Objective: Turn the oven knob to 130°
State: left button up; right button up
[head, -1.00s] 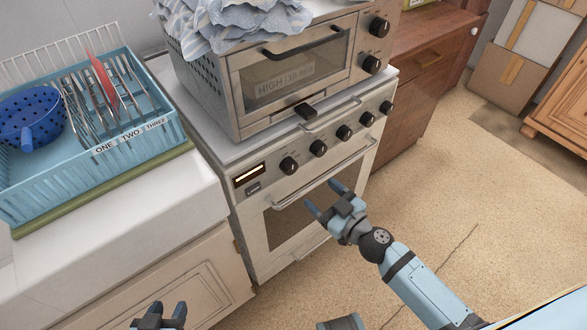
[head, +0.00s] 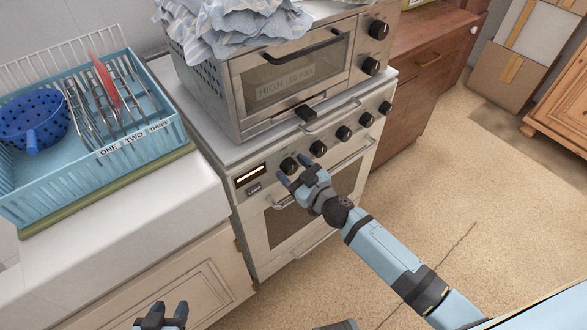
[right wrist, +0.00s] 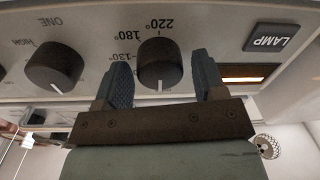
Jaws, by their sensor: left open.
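The oven knob (right wrist: 160,62) is the round black one beside the lit display. In the right wrist view, upside down, it has 220°, 180° and 130° labels around its upper left. Its white mark points to the picture's bottom. My right gripper (right wrist: 165,85) is open, one finger on each side of this knob, with narrow gaps; contact is unclear. In the head view the same knob (head: 289,166) sits at the left of the panel, with my right gripper (head: 293,172) in front of it. My left gripper (head: 168,312) is open and empty at the lower edge.
A second knob (right wrist: 54,67) stands beside it, and several more line the stove panel (head: 260,175). The oven handle (head: 345,157) runs below. A toaster oven (head: 290,80) stands on top. A blue dish rack (head: 60,185) is on the left counter.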

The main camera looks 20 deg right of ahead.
jog(key=c, duration=0.7)
pick_arm(q)
jog(key=shift+f, duration=0.1)
pick_arm(e)
jog(key=shift+m, duration=0.4)
jog(key=shift+m+b, duration=0.4)
jog(key=shift+m, duration=0.6)
jog(key=m, duration=0.2)
jog(key=shift+f+m+b, duration=0.1)
jog(key=shift+m+b, duration=0.25)
jog(key=shift+m, duration=0.05)
jog(key=m, duration=0.2)
jog(key=shift+m+b, duration=0.3)
jog(key=shift+m, duration=0.1)
jog(key=m, duration=0.4)
jog(key=shift+d+m+t+b, duration=0.1)
jog(key=shift+m+t+b, duration=0.2)
jog(key=shift+b, duration=0.05)
pick_arm(q)
jog(key=shift+w+d+f, duration=0.1)
jog(key=shift+d+f, duration=0.1)
jog(key=shift+f, duration=0.1)
pick_arm(e)
jog(key=m, duration=0.5)
jog(key=shift+f+h, duration=0.1)
jog(key=shift+h, duration=0.2)
jog(key=shift+m, duration=0.3)
